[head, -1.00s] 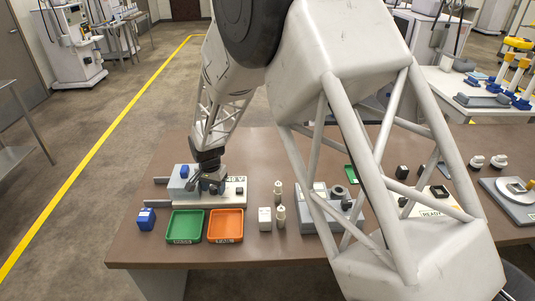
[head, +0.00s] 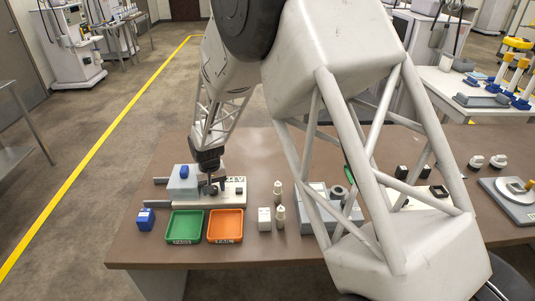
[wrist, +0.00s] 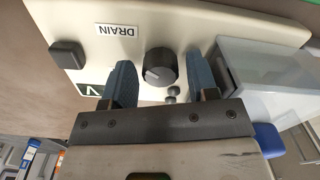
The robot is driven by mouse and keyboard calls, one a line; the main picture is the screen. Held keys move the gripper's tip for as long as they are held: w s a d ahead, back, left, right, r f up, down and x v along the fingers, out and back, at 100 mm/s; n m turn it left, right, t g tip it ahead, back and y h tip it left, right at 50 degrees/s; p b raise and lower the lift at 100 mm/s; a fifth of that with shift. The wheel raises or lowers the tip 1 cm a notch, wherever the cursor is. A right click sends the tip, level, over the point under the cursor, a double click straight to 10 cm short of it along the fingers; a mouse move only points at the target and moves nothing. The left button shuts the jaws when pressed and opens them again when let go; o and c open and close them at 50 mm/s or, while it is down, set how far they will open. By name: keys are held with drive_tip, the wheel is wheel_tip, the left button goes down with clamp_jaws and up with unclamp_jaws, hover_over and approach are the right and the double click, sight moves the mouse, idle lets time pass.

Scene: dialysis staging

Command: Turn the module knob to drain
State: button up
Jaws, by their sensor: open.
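The module (head: 228,199) is a cream panel on the table's left part, under my gripper. Its dark round knob (wrist: 161,67) shows in the wrist view, with a small pale mark at its left side. The DRAIN label (wrist: 117,30) is on the panel, up and left of the knob. My gripper (wrist: 158,62) is open, with one blue-grey finger on each side of the knob and a visible gap on both sides. In the head view my gripper (head: 211,188) is over the panel, and the knob cannot be made out there.
A grey box (wrist: 262,70) stands close beside the right finger; a black square block (wrist: 67,54) is on the panel's left. Green (head: 184,226) and orange (head: 225,226) trays lie in front, with a blue block (head: 146,219) to the left. Small bottles (head: 278,194) stand right.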

drive_tip(key=n, duration=1.2)
drive_tip(key=shift+r+n, duration=0.2)
drive_tip(key=shift+n, duration=0.2)
wheel_tip(320, 180, up, 8)
drive_tip(key=shift+f, duration=0.1)
drive_tip(key=s+d+r+m, duration=0.3)
drive_tip(key=s+d+r, duration=0.3)
drive_tip(key=d, duration=0.3)
drive_tip(key=s+d+r+m+t, duration=0.1)
drive_tip(key=s+d+r+m, duration=0.2)
drive_tip(key=s+d+r, duration=0.3)
drive_tip(key=shift+s+d+r+m, duration=0.15)
drive_tip(key=shift+d+r+m, duration=0.25)
drive_tip(key=shift+d+r, duration=1.15)
drive_tip(key=shift+d+f, duration=0.15)
drive_tip(key=shift+d, duration=0.1)
